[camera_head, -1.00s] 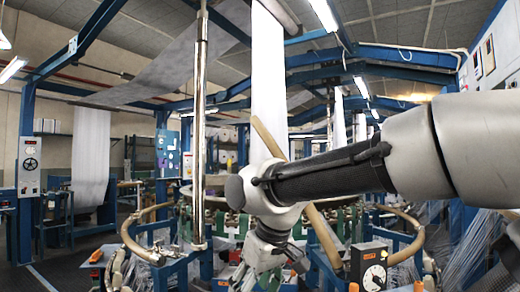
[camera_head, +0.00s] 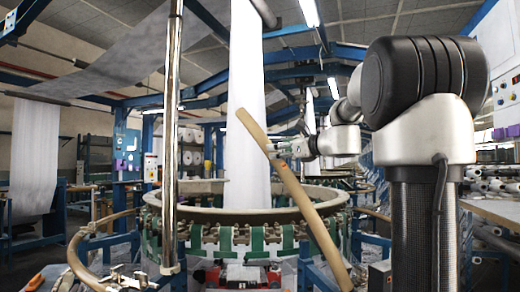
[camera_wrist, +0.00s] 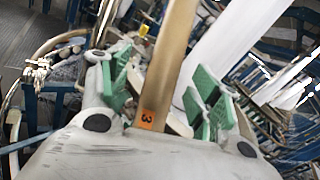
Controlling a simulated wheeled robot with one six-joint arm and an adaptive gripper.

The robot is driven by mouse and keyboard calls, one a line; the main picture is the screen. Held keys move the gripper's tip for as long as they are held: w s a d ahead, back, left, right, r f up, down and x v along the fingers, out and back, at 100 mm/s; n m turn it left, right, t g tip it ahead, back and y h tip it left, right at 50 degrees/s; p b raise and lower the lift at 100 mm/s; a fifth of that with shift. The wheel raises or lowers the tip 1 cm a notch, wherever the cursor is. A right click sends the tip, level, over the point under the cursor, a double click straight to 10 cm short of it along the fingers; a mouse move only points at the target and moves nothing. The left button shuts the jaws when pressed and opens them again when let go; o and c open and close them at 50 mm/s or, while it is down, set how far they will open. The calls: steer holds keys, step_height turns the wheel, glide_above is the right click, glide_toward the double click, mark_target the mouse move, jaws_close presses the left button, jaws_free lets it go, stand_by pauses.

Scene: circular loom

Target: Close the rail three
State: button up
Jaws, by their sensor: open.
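The rail three appears as a long brown bar (camera_head: 296,198) in the camera_head view, tilted with its top leaning left across the front of the loom ring. In the camera_wrist view the bar (camera_wrist: 171,55) carries an orange label with a 3 (camera_wrist: 147,119) near its lower visible end. My gripper (camera_head: 276,149) is beside the bar's upper part, pointing left. In the camera_wrist view my gripper (camera_wrist: 160,85) is open, with a green-padded finger on each side of the bar. I cannot tell whether the fingers touch it.
The round loom ring (camera_head: 245,213) with green straps stands behind the bar. A shiny vertical post (camera_head: 171,140) rises at left, and a curved brown rail (camera_head: 75,250) runs at lower left. White fabric (camera_head: 246,110) hangs in the middle. A table with spools (camera_head: 490,190) is at right.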

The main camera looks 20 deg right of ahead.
steer(key=shift+m+t, duration=0.3)
steer(key=shift+m, duration=0.1)
steer(key=x, duration=0.5)
steer(key=d+r+x, duration=0.1)
steer(key=x, duration=0.2)
steer(key=shift+w+a, duration=0.15)
steer(key=shift+w, duration=0.3)
steer(key=c, duration=1.4)
steer(key=shift+a+f, duration=0.1)
jaws_close()
